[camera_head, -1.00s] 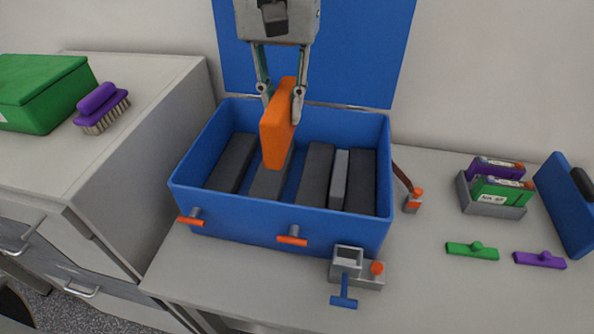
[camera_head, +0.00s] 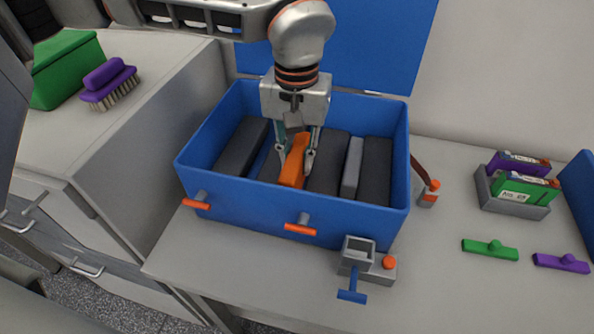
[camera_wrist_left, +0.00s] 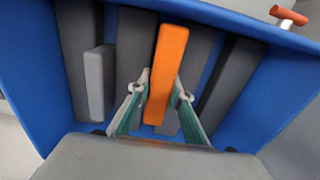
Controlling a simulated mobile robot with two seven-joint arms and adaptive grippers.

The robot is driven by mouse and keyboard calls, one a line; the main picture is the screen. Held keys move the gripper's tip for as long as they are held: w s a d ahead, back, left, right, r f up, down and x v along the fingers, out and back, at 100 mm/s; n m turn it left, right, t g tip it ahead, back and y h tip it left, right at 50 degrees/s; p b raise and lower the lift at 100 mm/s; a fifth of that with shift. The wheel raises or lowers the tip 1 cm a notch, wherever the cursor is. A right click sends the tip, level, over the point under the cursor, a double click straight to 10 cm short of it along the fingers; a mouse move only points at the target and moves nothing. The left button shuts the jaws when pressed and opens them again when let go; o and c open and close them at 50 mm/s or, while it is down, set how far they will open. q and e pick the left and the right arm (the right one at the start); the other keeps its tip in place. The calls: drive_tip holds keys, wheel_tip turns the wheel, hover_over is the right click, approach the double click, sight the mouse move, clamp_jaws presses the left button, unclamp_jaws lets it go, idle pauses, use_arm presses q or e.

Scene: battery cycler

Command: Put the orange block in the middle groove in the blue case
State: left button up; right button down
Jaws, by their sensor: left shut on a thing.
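The orange block (camera_head: 293,163) is held upright between the fingers of my left gripper (camera_head: 296,154), low inside the open blue case (camera_head: 250,215). In the left wrist view the orange block (camera_wrist_left: 166,75) stands lengthwise between the two fingers of the left gripper (camera_wrist_left: 160,93), with a dark grey bar on each side. It appears lined up with the middle gap between the dark bars. Its lower edge is hidden, so I cannot tell how deep it sits. A light grey block (camera_head: 351,167) lies between two dark bars on the right. My right gripper is not in view.
The case's blue lid (camera_head: 375,45) stands open behind. Orange-handled latches (camera_head: 300,229) stick out of the front wall. A grey fixture with a blue handle (camera_head: 352,296) stands before the case. Green (camera_head: 490,249) and purple (camera_head: 561,262) pieces lie to the right, with clear counter around them.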

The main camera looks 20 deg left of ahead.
use_arm(q)
wheel_tip(320, 180, down, 4)
drive_tip(key=shift+r, duration=0.1)
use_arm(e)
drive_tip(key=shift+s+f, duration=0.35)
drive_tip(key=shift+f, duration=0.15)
use_arm(q)
drive_tip(key=shift+f, duration=0.25)
drive_tip(key=o, duration=0.9)
drive_tip(key=shift+c, duration=0.2)
